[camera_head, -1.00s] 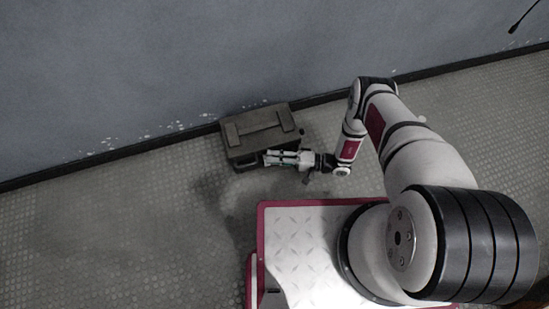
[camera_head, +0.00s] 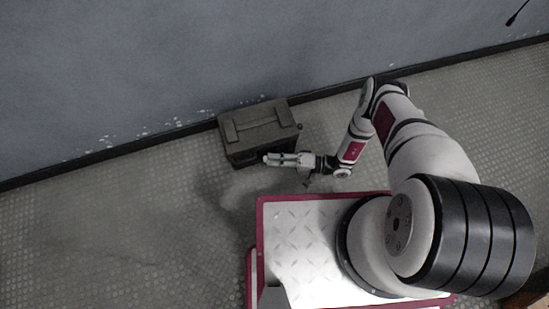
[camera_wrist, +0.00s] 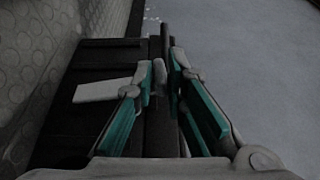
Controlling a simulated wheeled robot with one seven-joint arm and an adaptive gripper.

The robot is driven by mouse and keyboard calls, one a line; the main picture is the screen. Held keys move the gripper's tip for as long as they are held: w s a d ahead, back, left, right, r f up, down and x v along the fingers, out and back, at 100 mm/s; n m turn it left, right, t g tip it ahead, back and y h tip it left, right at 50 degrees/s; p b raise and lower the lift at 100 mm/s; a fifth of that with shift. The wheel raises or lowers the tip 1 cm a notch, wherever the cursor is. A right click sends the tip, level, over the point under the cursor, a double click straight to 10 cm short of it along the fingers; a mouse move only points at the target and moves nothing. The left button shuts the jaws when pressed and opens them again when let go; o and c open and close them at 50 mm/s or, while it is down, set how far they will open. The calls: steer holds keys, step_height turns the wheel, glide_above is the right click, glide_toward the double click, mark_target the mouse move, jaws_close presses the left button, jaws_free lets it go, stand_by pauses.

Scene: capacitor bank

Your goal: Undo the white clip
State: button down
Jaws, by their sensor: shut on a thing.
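A dark olive-grey box (camera_head: 259,137) with a handle on its lid stands on the floor against the wall. It fills the left and middle of the wrist view (camera_wrist: 85,55). A pale flat strip, which looks like the white clip (camera_wrist: 97,91), lies against the box face and runs behind my left-hand finger. My gripper (camera_head: 267,159) is at the front edge of the box; its green-lined fingers show in the wrist view (camera_wrist: 167,72), drawn together at the tips. A dark bar and a small grey piece show between the tips. The fingers hide where the clip meets them.
The blue-grey wall (camera_head: 150,60) with a dark skirting (camera_head: 60,171) runs behind the box. The studded floor (camera_head: 120,230) is clear to the left and in front of the box. A thin black rod (camera_head: 520,12) shows at the top right.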

steer(key=c, duration=1.7)
jaws_free()
steer(key=shift+s+d+f, duration=0.1)
steer(key=shift+s+f, duration=0.05)
steer(key=shift+f, duration=0.3)
steer(key=shift+r, duration=0.1)
steer(key=s+d, duration=0.1)
steer(key=d, duration=1.1)
steer(key=shift+s, duration=0.1)
